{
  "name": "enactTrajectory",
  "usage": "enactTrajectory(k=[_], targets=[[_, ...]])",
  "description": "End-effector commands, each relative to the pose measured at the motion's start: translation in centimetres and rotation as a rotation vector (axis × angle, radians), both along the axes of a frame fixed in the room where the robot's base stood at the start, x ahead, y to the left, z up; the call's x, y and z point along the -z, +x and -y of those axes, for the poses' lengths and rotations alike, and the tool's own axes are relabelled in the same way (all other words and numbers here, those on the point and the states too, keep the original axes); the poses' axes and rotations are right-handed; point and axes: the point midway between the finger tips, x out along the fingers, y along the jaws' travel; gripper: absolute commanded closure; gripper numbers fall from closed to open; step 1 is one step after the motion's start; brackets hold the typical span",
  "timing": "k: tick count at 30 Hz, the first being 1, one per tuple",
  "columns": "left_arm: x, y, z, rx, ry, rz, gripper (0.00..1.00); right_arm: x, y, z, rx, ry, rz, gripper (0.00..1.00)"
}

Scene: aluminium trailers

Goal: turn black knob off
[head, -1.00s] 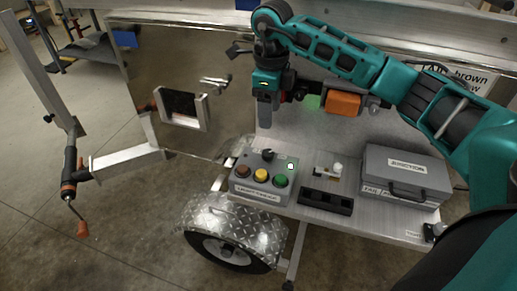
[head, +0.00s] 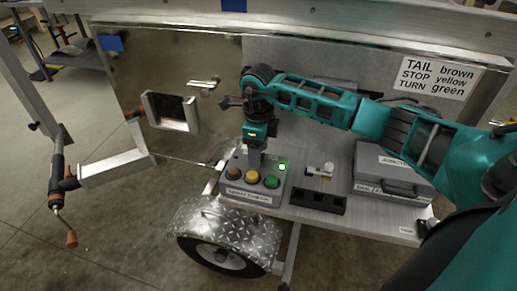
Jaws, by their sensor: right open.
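A grey control box (head: 231,189) sits on the trailer's deck. It has a brown button (head: 233,177), a yellow button (head: 252,178) and a green button (head: 271,181) along its front, and a small lit green indicator (head: 282,167) at its back right. My right gripper (head: 254,165) points down over the back middle of the box, where its fingers cover the black knob. I cannot tell whether the fingers are around the knob or touching it. The gripper is open. My left gripper is not in view.
Right of the box are a black tray (head: 318,201), a small white-topped part (head: 328,168) and a grey case (head: 385,185). A wall sign (head: 437,77) lists tail, stop and turn colours. The fender (head: 225,222) is below the box.

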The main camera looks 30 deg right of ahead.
Motion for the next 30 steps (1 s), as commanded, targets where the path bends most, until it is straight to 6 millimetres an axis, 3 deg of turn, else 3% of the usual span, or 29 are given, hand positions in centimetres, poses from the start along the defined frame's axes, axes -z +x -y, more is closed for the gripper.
enactTrajectory(k=[2, 20, 30], targets=[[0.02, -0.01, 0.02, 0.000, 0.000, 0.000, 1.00, -0.01, 0.00, -0.01, 0.000, 0.000, 0.000, 0.39], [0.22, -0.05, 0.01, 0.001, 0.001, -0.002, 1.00, -0.07, 0.02, -0.03, 0.000, 0.001, 0.001, 0.95], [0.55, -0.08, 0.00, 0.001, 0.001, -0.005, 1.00, -0.05, 0.04, -0.02, -0.055, 0.001, 0.001, 0.95]])
